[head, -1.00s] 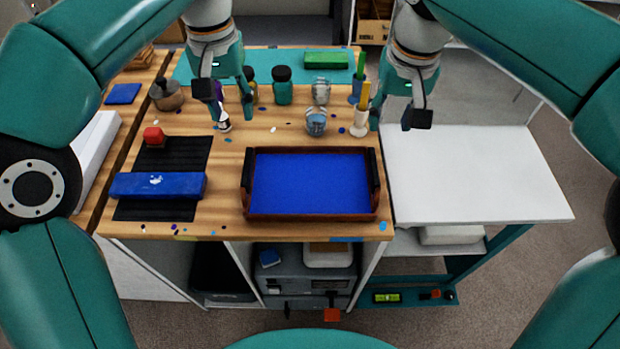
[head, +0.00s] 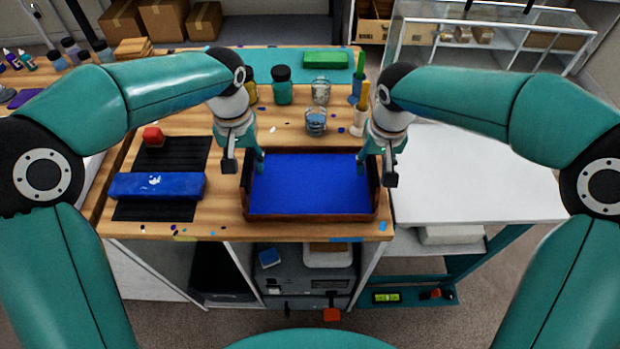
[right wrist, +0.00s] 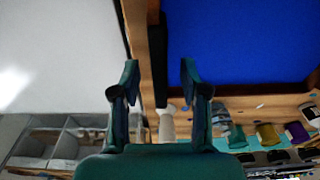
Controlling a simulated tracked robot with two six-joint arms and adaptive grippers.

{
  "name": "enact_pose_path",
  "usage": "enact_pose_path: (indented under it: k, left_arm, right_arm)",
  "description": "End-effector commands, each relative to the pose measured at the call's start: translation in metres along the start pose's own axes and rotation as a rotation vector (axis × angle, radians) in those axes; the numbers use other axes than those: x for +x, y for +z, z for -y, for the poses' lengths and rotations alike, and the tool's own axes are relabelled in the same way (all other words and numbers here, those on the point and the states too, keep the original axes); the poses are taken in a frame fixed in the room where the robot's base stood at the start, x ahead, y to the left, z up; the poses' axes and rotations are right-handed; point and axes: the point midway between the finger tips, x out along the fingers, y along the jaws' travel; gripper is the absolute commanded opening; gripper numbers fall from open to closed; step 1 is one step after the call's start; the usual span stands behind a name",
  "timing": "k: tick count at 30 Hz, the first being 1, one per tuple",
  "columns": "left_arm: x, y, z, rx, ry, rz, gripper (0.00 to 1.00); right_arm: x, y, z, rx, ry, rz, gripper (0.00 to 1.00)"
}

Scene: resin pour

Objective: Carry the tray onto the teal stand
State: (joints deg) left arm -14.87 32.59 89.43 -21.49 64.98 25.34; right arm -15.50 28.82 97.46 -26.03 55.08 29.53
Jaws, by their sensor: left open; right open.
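The tray (head: 310,217) has a brown rim, a blue inside and dark handles at its left and right ends. It lies flat on the wooden bench. My left gripper (head: 249,172) is open at the tray's left end, by that handle. My right gripper (head: 376,171) is open at the right end. In the right wrist view the open fingers (right wrist: 160,75) point toward the dark handle (right wrist: 158,60), which shows between their tips; I cannot tell whether they touch it. The teal stand (head: 470,180) has a bare white top and stands right of the bench.
Behind the tray stand a glass cup (head: 316,122), a white holder (head: 359,122) and a dark-lidded jar (head: 282,85). A blue block (head: 158,185) lies on a black mat (head: 185,158) at the left. The stand's top is clear.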

Motion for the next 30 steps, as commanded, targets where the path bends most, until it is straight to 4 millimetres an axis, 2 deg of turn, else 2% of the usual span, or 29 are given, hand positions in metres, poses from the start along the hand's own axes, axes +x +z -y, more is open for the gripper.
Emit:
enact_pose_path:
  k: [5,14,15,23,30]
  left_arm:
    - [0.0121,0.0,0.0002,-0.001,0.001,0.0,0.45]
    - [0.014,0.0,-0.0001,0.0,0.001,0.0,0.45]
    - [0.014,0.0,-0.0001,0.0,0.001,0.0,0.43]
    - [0.0138,-0.0001,-0.0004,0.0,0.001,0.0,0.0]
    - [0.0137,-0.0001,-0.0006,0.001,0.001,0.0,0.0]
  right_arm:
    - [0.0122,0.0004,-0.0002,-0.001,0.001,0.001,0.45]
    - [0.0141,0.0004,-0.0003,0.0,0.0,0.0,0.45]
    - [0.014,0.0004,-0.0003,0.0,0.0,0.0,0.43]
    - [0.0138,0.0003,-0.0005,0.0,0.0,0.0,0.0]
    - [0.0136,0.0003,-0.0007,0.001,0.0,0.0,0.0]
